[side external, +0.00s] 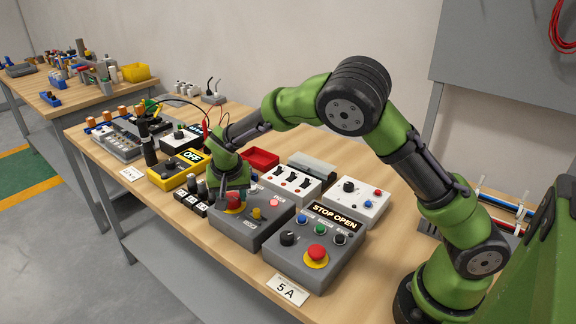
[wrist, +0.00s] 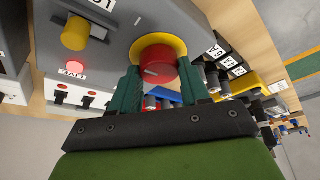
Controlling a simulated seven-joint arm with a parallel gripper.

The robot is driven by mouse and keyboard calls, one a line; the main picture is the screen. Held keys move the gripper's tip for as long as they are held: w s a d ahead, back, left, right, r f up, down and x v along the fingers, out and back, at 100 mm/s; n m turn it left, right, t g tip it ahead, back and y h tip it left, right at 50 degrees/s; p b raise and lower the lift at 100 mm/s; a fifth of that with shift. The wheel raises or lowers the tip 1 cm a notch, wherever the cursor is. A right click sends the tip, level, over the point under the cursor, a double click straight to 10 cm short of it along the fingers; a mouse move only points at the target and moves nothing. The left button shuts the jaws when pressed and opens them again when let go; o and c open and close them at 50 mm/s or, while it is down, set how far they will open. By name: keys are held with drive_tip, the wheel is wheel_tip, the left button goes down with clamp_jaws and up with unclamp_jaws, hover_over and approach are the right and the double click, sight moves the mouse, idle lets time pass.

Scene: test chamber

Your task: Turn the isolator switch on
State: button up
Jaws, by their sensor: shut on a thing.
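The isolator switch is a red rotary knob (side external: 234,203) on a yellow plate, on a grey box (side external: 252,234). In the wrist view the red knob (wrist: 157,60) fills the gap between my two green fingers, and a short white mark shows on its face. My gripper (side external: 234,192) reaches down over the box from above, and in the wrist view my gripper (wrist: 160,78) is shut on the knob's sides. A yellow knob (wrist: 76,33) beside a partly cut-off label sits on the same box. A red lamp (wrist: 72,67) above a LIVE label looks lit.
A grey STOP/OPEN box (side external: 315,250) with a red mushroom button stands close to the right. White switch boxes (side external: 292,183) stand behind. A row of small black blocks (side external: 192,200) and a yellow OFF box (side external: 180,168) are to the left. Free room is little around the gripper.

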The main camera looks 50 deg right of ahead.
drive_tip(key=shift+m, duration=0.4)
drive_tip(key=o, duration=1.1)
drive_tip(key=shift+c, duration=0.2)
drive_tip(key=v, duration=1.6)
drive_tip(key=shift+a+r, duration=0.3)
drive_tip(key=shift+r, duration=0.05)
drive_tip(key=shift+w, duration=0.1)
